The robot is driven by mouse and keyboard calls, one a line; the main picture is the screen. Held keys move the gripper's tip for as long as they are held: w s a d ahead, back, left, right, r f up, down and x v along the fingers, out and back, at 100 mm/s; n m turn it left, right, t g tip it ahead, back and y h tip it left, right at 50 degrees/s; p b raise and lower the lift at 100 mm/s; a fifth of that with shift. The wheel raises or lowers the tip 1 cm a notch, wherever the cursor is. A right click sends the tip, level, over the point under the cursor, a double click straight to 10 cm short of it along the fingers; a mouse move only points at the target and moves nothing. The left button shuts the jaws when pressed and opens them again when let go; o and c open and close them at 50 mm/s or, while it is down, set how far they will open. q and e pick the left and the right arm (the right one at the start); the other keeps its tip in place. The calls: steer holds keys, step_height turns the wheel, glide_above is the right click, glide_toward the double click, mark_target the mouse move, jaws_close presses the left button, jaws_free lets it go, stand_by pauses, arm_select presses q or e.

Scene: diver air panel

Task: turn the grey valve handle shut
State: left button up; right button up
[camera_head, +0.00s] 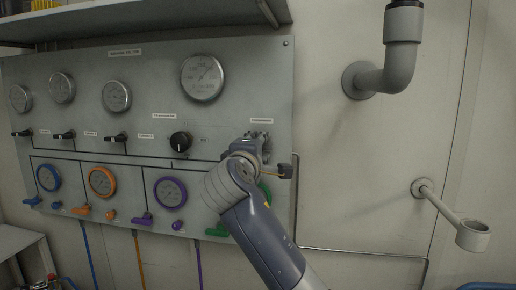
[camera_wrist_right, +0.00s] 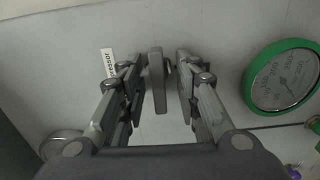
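The grey valve handle (camera_wrist_right: 156,84) shows in the right wrist view as a narrow upright bar standing out from the panel. My right gripper (camera_wrist_right: 157,64) is open, with one finger on each side of the handle. A gap shows between the handle and each finger, so they look apart. In the head view my right gripper (camera_head: 257,143) is at the right part of the panel (camera_head: 228,118), just below a small white label (camera_head: 261,120). The handle is hidden there behind my gripper and wrist. My left gripper is not in view.
A green-rimmed gauge (camera_wrist_right: 282,76) is right of the gripper in the wrist view. A black knob (camera_head: 181,142) and a large gauge (camera_head: 202,77) are left of my wrist. A grey pipe (camera_head: 393,75) and a wall arm with a ring (camera_head: 472,235) stand out at right.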

steer(key=shift+s, duration=0.1)
steer(key=s+a, duration=0.2)
steer(key=s, duration=0.9)
steer(key=shift+s+a, duration=0.15)
steer(key=shift+s, duration=0.15)
